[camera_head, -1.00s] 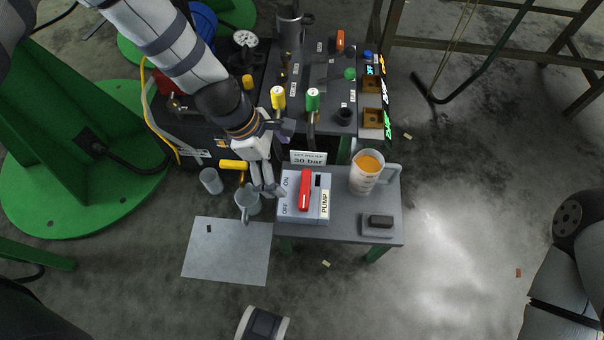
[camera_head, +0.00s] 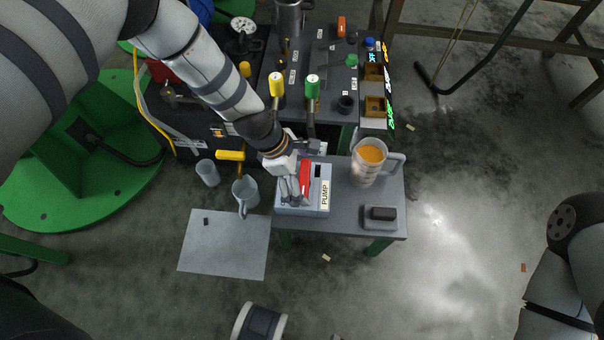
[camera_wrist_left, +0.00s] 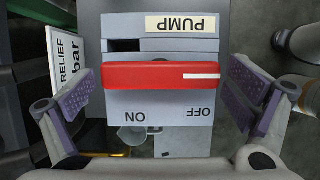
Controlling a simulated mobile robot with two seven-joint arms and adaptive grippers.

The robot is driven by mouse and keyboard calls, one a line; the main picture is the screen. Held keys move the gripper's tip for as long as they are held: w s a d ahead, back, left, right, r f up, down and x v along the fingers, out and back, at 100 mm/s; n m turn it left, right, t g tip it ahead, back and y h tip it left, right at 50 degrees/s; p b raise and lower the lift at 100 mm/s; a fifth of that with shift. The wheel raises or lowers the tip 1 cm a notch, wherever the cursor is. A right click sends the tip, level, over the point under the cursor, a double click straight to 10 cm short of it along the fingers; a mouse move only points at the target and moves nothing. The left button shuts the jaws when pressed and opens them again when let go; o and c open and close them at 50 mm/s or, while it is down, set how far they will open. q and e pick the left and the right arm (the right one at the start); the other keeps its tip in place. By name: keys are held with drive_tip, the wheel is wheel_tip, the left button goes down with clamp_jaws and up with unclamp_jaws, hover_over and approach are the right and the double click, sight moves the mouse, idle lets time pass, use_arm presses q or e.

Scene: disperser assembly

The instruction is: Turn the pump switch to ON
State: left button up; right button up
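The pump switch is a light grey box (camera_head: 316,207) with a red lever handle (camera_head: 306,172), on the small grey table. In the left wrist view the red handle (camera_wrist_left: 150,76) lies level across the box (camera_wrist_left: 160,105). The white mark on its right end is on the side of the OFF print; ON is printed to the left. The PUMP label (camera_wrist_left: 184,24) is above the handle. My left gripper (camera_head: 292,199) is over the box, partly hiding its left side. In the wrist view its open fingers (camera_wrist_left: 165,98) stand on either side of the handle, apart from it.
A jug of orange liquid (camera_head: 368,163) stands right of the box, with a dark block on a grey base (camera_head: 380,214) in front of it. A grey mug (camera_head: 245,194) and a cup (camera_head: 208,173) are at left. Yellow and green valve handles (camera_head: 312,88) rise behind.

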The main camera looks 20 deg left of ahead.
use_arm(q)
drive_tip(key=c, duration=0.5)
